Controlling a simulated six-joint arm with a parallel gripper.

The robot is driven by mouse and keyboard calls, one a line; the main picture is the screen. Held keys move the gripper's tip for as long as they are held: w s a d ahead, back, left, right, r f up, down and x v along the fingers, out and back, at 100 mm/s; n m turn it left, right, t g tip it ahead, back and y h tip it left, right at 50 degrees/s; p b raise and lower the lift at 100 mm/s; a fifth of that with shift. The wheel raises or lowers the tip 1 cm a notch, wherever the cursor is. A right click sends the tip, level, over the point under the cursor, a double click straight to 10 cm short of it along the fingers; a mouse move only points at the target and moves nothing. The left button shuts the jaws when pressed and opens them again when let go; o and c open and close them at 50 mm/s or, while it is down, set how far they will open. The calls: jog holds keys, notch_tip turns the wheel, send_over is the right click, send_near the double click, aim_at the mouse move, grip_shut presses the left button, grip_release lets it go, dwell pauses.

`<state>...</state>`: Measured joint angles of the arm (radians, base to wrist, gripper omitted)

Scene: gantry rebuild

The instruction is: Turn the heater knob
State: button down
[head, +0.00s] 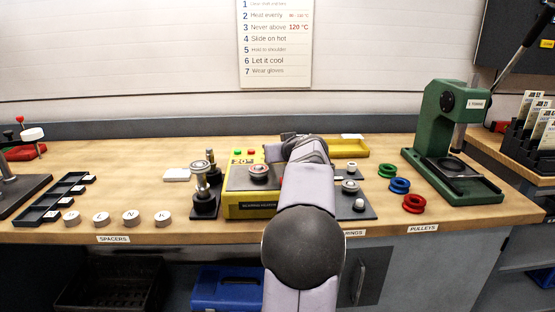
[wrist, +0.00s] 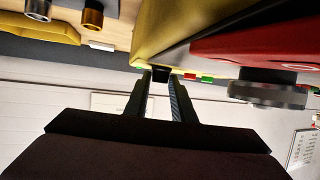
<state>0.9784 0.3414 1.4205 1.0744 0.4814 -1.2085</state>
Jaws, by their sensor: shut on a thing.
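The yellow bearing heater (head: 250,212) stands on the bench in the middle of the head view, with a lit display (head: 243,161) and a grey ring-shaped part (head: 258,171) on its dark top. In the wrist view its yellow side (wrist: 160,35) is close to my gripper (wrist: 160,84). My gripper is shut on a small dark knob (wrist: 160,75) at the heater's edge. Only a little of the knob shows between the fingertips, so its angle cannot be told. In the head view my arm hides the fingertips and the knob.
A dark stand with a metal post (head: 204,192) is left of the heater. A dark plate with metal parts (head: 352,205) is on its right. Coloured pulleys (head: 400,185) and a green press (head: 447,130) stand further right. A yellow tray (head: 350,148) lies behind.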

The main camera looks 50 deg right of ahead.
aim_at(270, 170)
jog(key=shift+w+a+r+m+g+h+p, duration=0.15)
jog(key=shift+m+g+h+p, duration=0.2)
jog(key=shift+m+h+p, duration=0.25)
jog(key=shift+r+m+g+h+p, duration=0.1)
jog(key=shift+m+g+h+p, duration=0.3)
jog(key=shift+p, duration=0.4)
jog(key=m+g+h+p, duration=0.1)
jog(key=p, duration=0.4)
jog(key=shift+w+a+r+m, duration=0.1)
jog(key=shift+m, duration=0.2)
jog(key=m+g+h+p, duration=0.1)
jog(key=p, duration=0.3)
jog(key=shift+p, duration=0.3)
jog(key=shift+f+h+p, duration=0.3)
jog(key=shift+f+p, duration=0.05)
jog(key=shift+p, duration=0.3)
jog(key=c, duration=1.5)
grip_release()
jog(key=shift+g, duration=0.25)
jog(key=shift+a, duration=0.1)
jog(key=shift+v, duration=3.6)
